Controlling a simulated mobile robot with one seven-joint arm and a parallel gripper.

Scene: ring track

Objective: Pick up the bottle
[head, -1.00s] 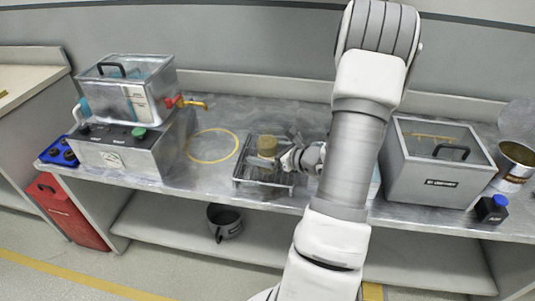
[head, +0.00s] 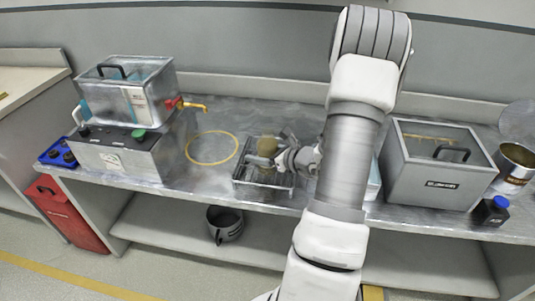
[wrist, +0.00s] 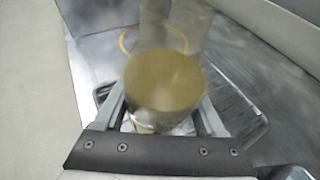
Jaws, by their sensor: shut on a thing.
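The bottle (head: 267,146), a see-through cylinder with amber-brown contents, is at the wire rack in the middle of the bench. It also shows in the wrist view (wrist: 163,85), upright between the two fingers. My gripper (head: 276,153) is shut on it, reaching from the right. In the wrist view, my gripper's fingers (wrist: 160,110) lie on both sides of the bottle. The lower part of the bottle is hidden, and I cannot tell whether it still touches the rack.
The wire rack (head: 262,188) sits at the bench's front edge. A yellow ring (head: 212,161) lies left of it. A metal bath with a tap (head: 125,92) stands further left. A grey lidded box (head: 430,182), a blue-capped dark container (head: 491,210) and an open can (head: 513,165) stand right.

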